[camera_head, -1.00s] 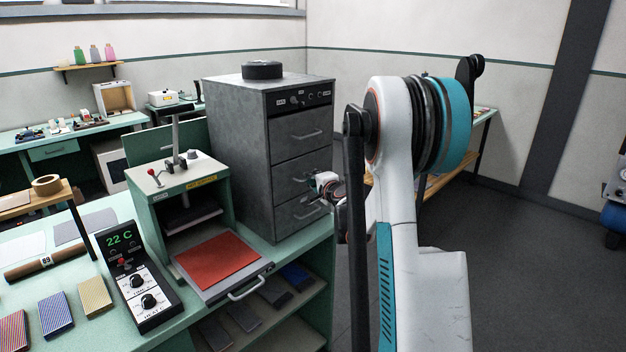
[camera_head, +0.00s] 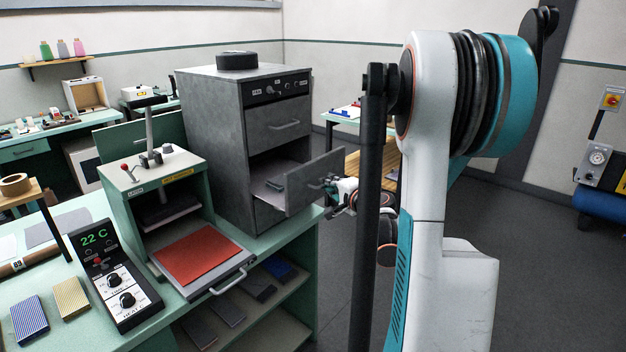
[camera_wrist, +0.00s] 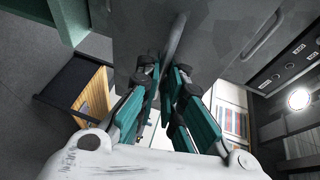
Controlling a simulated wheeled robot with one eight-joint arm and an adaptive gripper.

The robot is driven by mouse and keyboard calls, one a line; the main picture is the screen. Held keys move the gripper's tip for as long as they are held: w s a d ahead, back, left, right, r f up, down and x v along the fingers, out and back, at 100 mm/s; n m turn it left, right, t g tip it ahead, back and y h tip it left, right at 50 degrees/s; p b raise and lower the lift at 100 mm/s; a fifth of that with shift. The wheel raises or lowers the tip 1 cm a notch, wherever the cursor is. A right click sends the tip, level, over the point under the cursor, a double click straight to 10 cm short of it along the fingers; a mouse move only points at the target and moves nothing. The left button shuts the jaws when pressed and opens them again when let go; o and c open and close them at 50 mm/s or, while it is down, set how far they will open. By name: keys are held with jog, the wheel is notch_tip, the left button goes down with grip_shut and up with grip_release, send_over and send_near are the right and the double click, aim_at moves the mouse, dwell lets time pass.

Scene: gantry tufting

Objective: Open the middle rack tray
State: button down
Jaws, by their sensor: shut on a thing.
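The grey metal rack (camera_head: 215,150) stands on the green bench, with a top drawer, a middle tray and a bottom drawer. The middle rack tray (camera_head: 314,180) is pulled well out, and part of its floor shows behind its front panel. The top drawer (camera_head: 279,126) is shut; the bottom drawer is partly hidden behind the tray. My gripper (camera_head: 332,187) is at the tray's front, on its handle. In the wrist view, my gripper's teal fingers (camera_wrist: 162,80) are closed around the bar handle (camera_wrist: 176,38) on the grey panel.
A green press (camera_head: 160,190) with a red sheet on its pulled-out plate (camera_head: 200,257) stands left of the rack. A temperature controller (camera_head: 115,280) is beside it. A black round object (camera_head: 237,60) sits on the rack. Open floor (camera_head: 530,270) lies to the right.

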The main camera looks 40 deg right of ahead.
jog(key=shift+s+d, duration=0.2)
jog(key=shift+s, duration=2.7)
jog(key=c, duration=1.7)
grip_release()
jog(key=v, duration=1.2)
